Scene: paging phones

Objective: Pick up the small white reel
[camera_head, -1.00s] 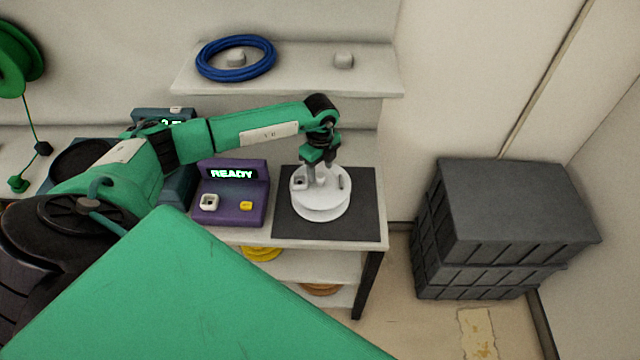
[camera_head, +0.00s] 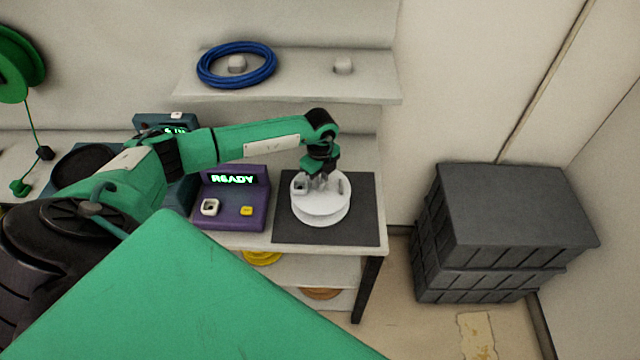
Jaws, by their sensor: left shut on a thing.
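The small white reel (camera_head: 322,212) lies flat over the dark mat (camera_head: 362,228) near the right end of the bench. My left gripper (camera_head: 320,184) comes down on the reel from above and is shut on its upper middle part. The fingertips are partly hidden against the white reel. Whether the reel is clear of the mat cannot be told. My right gripper is not in view.
A purple device (camera_head: 232,196) reading READY stands just left of the mat. A blue cable coil (camera_head: 236,64) lies on the shelf (camera_head: 300,72) above. Dark stacked crates (camera_head: 505,225) stand on the floor to the right. Yellow (camera_head: 262,257) and orange (camera_head: 322,293) reels sit below.

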